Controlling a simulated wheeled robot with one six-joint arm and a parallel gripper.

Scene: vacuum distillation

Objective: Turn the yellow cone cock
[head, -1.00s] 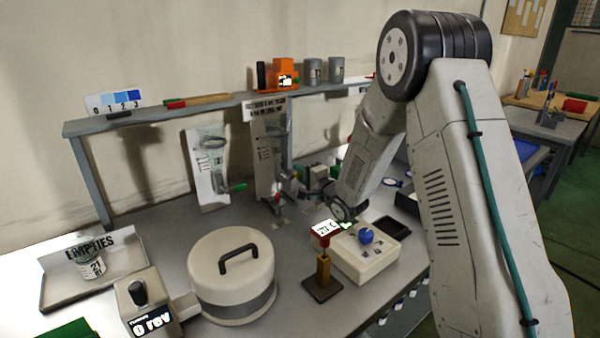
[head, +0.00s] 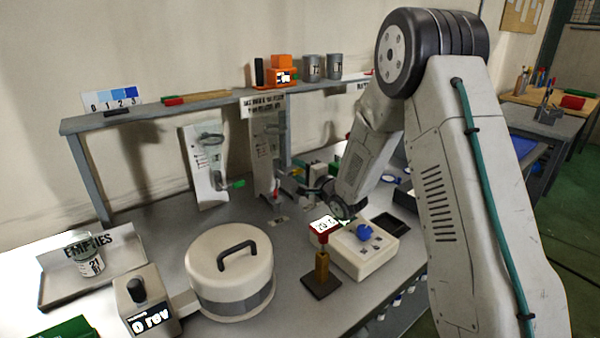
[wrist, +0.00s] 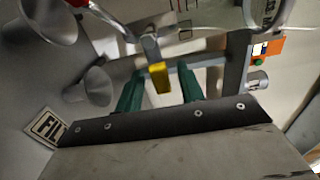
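The yellow cone cock (wrist: 160,77) shows in the wrist view as a small yellow handle on a grey metal stem. It lies in the gap between the two green fingers of my gripper (wrist: 160,90). The fingers are apart, with visible space on both sides of the handle, so my gripper is open. I cannot tell how far the fingertips reach past the handle. In the head view my wrist is at the glassware by the upright panel (head: 265,150), and the cock is too small to make out clearly.
Grey funnel-shaped parts (wrist: 88,86) are close on the left in the wrist view. In the head view a white box with a blue knob (head: 364,232), a brown post on a base (head: 321,268) and a lidded round vessel (head: 228,262) stand in front. A shelf (head: 215,101) runs behind.

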